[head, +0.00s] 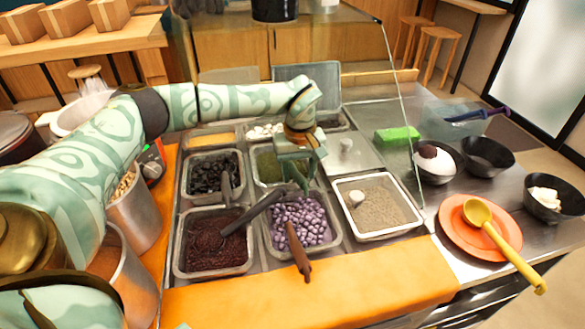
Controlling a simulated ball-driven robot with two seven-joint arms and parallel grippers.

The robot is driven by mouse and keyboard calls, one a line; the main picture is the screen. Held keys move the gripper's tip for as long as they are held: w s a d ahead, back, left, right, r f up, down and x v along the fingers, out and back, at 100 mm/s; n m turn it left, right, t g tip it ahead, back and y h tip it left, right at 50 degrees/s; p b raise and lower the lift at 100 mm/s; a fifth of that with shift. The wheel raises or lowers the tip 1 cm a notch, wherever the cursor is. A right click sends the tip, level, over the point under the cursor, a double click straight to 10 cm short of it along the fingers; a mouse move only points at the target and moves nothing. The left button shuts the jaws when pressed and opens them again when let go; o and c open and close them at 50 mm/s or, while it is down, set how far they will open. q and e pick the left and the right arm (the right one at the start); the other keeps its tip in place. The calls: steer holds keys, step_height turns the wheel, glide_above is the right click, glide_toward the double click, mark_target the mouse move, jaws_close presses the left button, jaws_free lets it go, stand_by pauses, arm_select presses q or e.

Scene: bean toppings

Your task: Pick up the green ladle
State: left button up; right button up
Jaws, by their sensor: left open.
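My left gripper (296,172) reaches in from the left and points down over the bin of green topping (266,168), its jaws open. Slim green parts show at and below the jaws, near the bin's right edge. I cannot tell which belong to the green ladle and which to my fingers. The gripper covers much of that spot, so the ladle's bowl and handle are not clearly seen. My right gripper is not in view.
Bins of dark red beans (215,245), purple cubes (298,222) and black topping (212,172) stand close by, with ladle handles sticking out. A grey-brown bin (378,207) is to the right. A yellow ladle (500,245) lies across an orange plate (452,232). A glass guard stands behind.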

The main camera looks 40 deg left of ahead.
arm_select(q)
steer(key=shift+f, duration=0.2)
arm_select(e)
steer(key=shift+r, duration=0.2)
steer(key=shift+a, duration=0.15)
arm_select(q)
jaws_close()
